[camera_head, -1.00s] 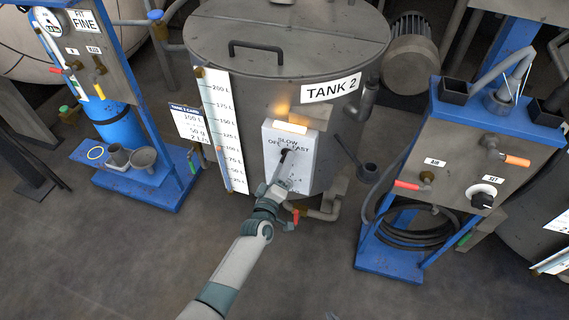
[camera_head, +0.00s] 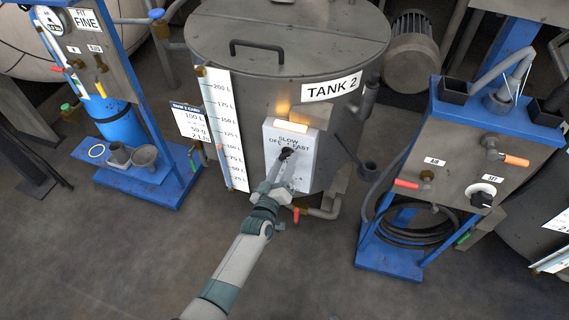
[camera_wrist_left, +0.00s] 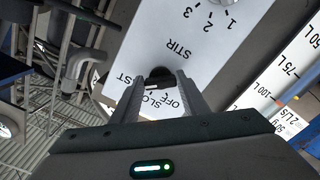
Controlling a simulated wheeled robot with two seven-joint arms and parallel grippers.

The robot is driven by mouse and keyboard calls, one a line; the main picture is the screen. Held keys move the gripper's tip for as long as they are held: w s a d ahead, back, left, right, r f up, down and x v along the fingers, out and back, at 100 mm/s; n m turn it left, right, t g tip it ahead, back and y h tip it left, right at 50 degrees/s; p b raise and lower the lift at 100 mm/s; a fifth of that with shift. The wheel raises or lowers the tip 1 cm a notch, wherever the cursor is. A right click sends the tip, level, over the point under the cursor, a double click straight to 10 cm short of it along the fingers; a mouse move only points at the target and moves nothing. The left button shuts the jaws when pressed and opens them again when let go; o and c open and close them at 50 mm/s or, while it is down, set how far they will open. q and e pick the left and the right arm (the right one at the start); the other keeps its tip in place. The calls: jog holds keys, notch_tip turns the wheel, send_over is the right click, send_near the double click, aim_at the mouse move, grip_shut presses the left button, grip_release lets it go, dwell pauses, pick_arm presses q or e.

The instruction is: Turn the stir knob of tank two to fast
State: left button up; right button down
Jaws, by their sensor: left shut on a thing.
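Tank two (camera_head: 235,95) is a grey drum with a "TANK 2" label on its side. Its white control panel (camera_head: 305,170) carries the marks OFF, SLOW and FAST around a black stir knob (camera_head: 287,152). The panel also shows in the left wrist view (camera_wrist_left: 205,65), with the word STIR, and the dark knob (camera_wrist_left: 157,75) sits between the fingers there. My left gripper (camera_head: 284,160) is at the knob and shut on it; in the left wrist view its two fingers (camera_wrist_left: 157,88) flank the knob. The fingers partly hide the knob's pointer. My right gripper is not in view.
A white level scale (camera_head: 225,130) runs down the tank beside the panel. A blue stand (camera_head: 480,125) with red and orange handles is at the right. A blue cart (camera_head: 150,180) with cups is at the left. A red-handled valve (camera_head: 296,214) sits below the panel.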

pick_arm(q)
jog(key=shift+f, duration=0.1)
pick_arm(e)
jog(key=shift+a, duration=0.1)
pick_arm(q)
jog(key=o, duration=0.9)
jog(key=shift+o, duration=0.8)
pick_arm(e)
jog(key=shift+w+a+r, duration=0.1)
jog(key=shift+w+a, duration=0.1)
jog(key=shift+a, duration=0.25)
pick_arm(q)
jog(key=shift+s, duration=0.1)
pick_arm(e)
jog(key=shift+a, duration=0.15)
pick_arm(q)
jog(key=b+v, duration=0.1)
jog(key=v, duration=1.6)
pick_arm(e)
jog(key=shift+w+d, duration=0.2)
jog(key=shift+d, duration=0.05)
pick_arm(q)
jog(key=shift+s, duration=0.1)
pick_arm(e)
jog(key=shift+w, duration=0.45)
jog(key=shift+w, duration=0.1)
